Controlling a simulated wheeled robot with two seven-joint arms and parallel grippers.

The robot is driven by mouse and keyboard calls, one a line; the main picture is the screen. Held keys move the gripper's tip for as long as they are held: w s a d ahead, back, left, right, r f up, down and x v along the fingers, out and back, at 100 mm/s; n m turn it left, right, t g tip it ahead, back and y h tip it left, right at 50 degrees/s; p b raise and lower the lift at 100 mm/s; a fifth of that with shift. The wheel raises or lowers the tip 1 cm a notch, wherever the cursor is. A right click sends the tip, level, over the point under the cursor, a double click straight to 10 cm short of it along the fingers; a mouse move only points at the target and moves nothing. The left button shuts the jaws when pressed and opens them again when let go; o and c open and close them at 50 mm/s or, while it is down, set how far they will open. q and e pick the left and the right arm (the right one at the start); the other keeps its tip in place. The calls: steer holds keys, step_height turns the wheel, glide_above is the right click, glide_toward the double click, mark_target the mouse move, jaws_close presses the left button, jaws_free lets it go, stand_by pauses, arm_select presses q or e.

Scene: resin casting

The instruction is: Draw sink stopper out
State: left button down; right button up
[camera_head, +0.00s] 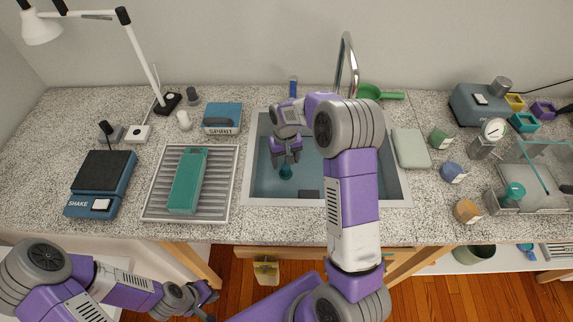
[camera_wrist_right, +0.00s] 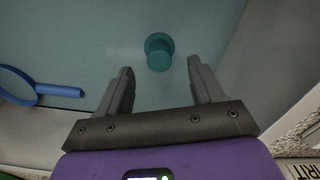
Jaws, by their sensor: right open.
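The sink stopper, a teal round piece with a knob, sits on the floor of the water-blue sink (camera_head: 258,180); it shows in the head view (camera_head: 286,173) and the right wrist view (camera_wrist_right: 158,52). My right gripper (camera_head: 287,159) points down into the sink just above it. In the right wrist view the right gripper's fingers (camera_wrist_right: 159,68) are spread, and the stopper shows beyond their tips, between them. The fingers appear empty. My left gripper (camera_head: 211,304) is low at the left, in front of the counter, open and empty.
A tall faucet (camera_head: 346,60) stands behind the sink. A ribbed tray (camera_head: 224,180) with a teal block is left of the sink, a grey-green pad (camera_head: 410,148) right. A dark rectangle (camera_head: 308,194) shows inside the sink.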

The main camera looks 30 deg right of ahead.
mark_target(285, 167)
steer(key=m, duration=0.1)
steer(key=r+m, duration=0.1)
steer(key=m, duration=0.2)
steer(key=shift+s+r+m+p, duration=0.1)
steer(key=shift+r+m+p, duration=0.15)
steer(key=shift+m+p, duration=0.15)
steer(key=m, duration=0.2)
steer(key=shift+r+m, duration=0.25)
steer(key=shift+m, duration=0.05)
step_height(285, 167, down, 7)
steer(key=shift+f+b, duration=0.2)
steer(key=shift+b, duration=0.6)
jaws_close()
steer(key=shift+r+p, duration=0.45)
steer(key=shift+r, duration=0.25)
steer(key=shift+r+p, duration=1.35)
steer(key=shift+r, duration=0.65)
